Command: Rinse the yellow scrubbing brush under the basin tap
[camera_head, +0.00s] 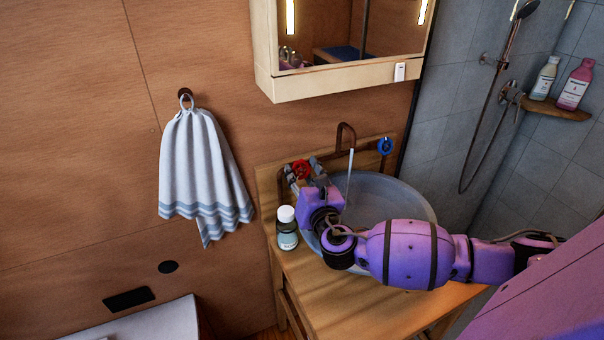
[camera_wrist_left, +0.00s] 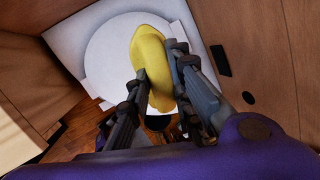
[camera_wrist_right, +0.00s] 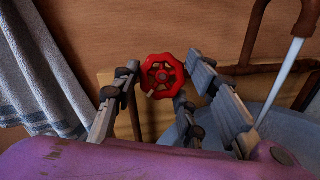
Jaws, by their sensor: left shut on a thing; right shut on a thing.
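The yellow scrubbing brush (camera_wrist_left: 152,52) shows only in the left wrist view. My left gripper (camera_wrist_left: 158,72) is shut on it, above a white round-lidded fixture; this gripper is outside the head view. The basin (camera_head: 400,192) is a round bluish bowl on a wooden counter. Its brown tap (camera_head: 346,130) has a pale stream of water (camera_head: 349,175) falling into the bowl. My right gripper (camera_head: 306,176) reaches over the bowl to the red tap handle (camera_head: 300,169) at its back left. In the right wrist view, its fingers stand around the red wheel (camera_wrist_right: 162,76).
A blue tap handle (camera_head: 385,146) is at the tap's right. A small bottle (camera_head: 287,232) stands on the counter (camera_head: 345,300) left of the bowl. A striped towel (camera_head: 200,172) hangs on the wall. A mirror cabinet (camera_head: 345,78) is above the basin.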

